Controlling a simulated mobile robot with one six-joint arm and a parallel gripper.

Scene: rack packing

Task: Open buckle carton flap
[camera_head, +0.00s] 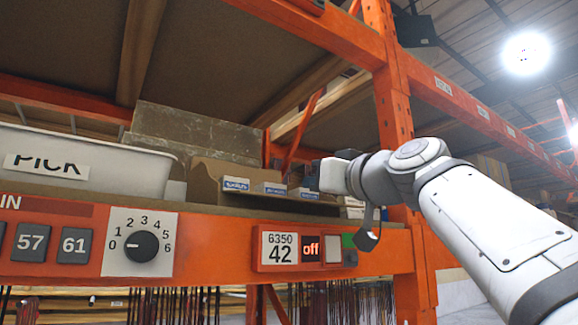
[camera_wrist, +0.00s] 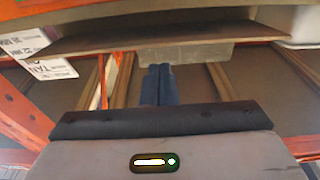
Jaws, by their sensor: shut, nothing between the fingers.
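A brown carton (camera_head: 207,178) stands on the shelf in the head view, with several blue-and-white labels along its dark front edge. Part of its right side is hidden by my gripper (camera_head: 312,176), which is at the carton's right end. I cannot tell whether the gripper touches it, or clearly make out the flap's position. In the wrist view my gripper (camera_wrist: 158,72) shows as two dark blue fingers close together, shut and empty. A broad brown panel (camera_wrist: 140,40) lies beyond them; I cannot tell whether it is carton or shelf.
A white PICK bin (camera_head: 85,155) stands left of the carton. The orange shelf beam (camera_head: 215,243) runs below, with a dial (camera_head: 140,246) and a display panel (camera_head: 306,250). An orange upright (camera_head: 391,120) is close to my arm. Wooden decking (camera_head: 210,50) hangs overhead.

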